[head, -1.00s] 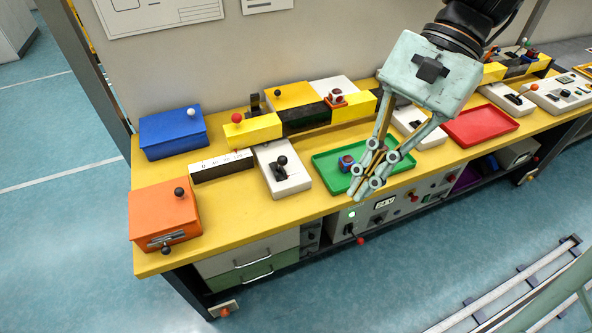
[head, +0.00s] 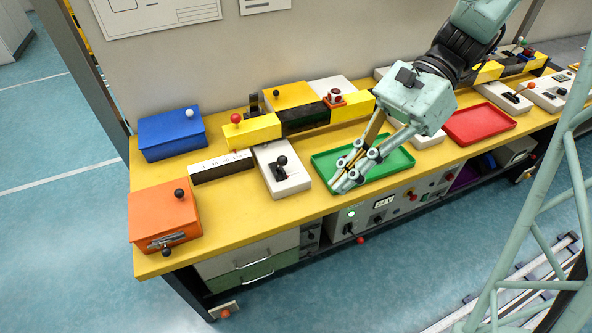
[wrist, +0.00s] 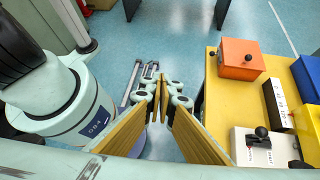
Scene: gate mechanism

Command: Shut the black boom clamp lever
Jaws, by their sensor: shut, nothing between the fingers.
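The yellow and black boom (head: 303,120) runs along the back half of the yellow bench. A small black upright part (head: 254,104) stands behind its left section; it may be the clamp lever, but its position is too small to read. A black-knobbed lever (head: 281,167) stands on a white box in front of the boom; it also shows in the wrist view (wrist: 260,137). I cannot tell for sure which is the boom clamp lever. My gripper (head: 342,186) is shut and empty above the green tray, right of the white box. Its fingers also show in the wrist view (wrist: 160,88).
The green tray (head: 398,163) lies under my gripper, and a red tray (head: 480,123) is to its right. An orange box (head: 164,215) and a blue box (head: 172,133) stand at the left. The yellow bench top (head: 235,208) is clear near the front left.

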